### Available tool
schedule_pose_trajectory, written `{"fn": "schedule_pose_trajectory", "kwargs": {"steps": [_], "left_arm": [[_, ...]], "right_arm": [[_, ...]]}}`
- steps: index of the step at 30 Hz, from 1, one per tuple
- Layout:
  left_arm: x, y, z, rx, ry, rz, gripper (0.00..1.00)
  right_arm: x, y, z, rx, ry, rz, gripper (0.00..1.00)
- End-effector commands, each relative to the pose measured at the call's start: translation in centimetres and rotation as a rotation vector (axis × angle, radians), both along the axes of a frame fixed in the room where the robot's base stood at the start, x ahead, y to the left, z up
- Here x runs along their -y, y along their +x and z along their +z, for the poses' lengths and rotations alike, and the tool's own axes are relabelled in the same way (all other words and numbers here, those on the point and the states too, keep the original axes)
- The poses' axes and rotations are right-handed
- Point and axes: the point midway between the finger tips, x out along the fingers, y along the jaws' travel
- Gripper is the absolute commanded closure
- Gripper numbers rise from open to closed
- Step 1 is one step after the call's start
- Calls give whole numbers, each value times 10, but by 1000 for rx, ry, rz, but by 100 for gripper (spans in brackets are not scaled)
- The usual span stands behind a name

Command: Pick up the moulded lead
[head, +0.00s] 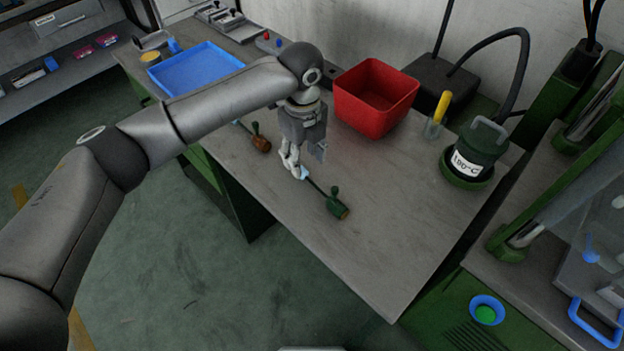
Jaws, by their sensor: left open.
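My left gripper (297,171) points down over the grey bench and is open. Its fingertips are at the pale blue end of a lead with a dark green head (337,206); the fingers partly hide that end. The green head lies on the bench, toward the front right of the gripper, with a small knob standing up from it. A second lead with a brown head (261,143) and a green knob lies to the left of the gripper, partly behind my arm. I cannot tell for sure which one is the moulded lead. My right gripper is out of view.
A red bin (376,103) stands behind the gripper. A blue tray (195,68) is at the far left of the bench (400,225). A green pot marked 100°C (478,150) and a yellow-handled tool (441,108) stand at right. The bench front is clear.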

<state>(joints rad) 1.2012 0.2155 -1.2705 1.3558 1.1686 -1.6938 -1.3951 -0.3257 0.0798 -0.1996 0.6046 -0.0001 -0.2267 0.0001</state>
Motion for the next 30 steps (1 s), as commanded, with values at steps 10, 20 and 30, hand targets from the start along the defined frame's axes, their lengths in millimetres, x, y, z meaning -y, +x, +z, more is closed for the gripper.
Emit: {"fn": "schedule_pose_trajectory", "kwargs": {"steps": [10,20,30], "left_arm": [[-3,-1,-46,-2,0,0,52],[-2,0,-52,1,-1,0,55],[-2,0,-52,1,-1,0,99]], "right_arm": [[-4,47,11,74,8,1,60],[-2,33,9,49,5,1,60],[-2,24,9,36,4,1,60]]}}
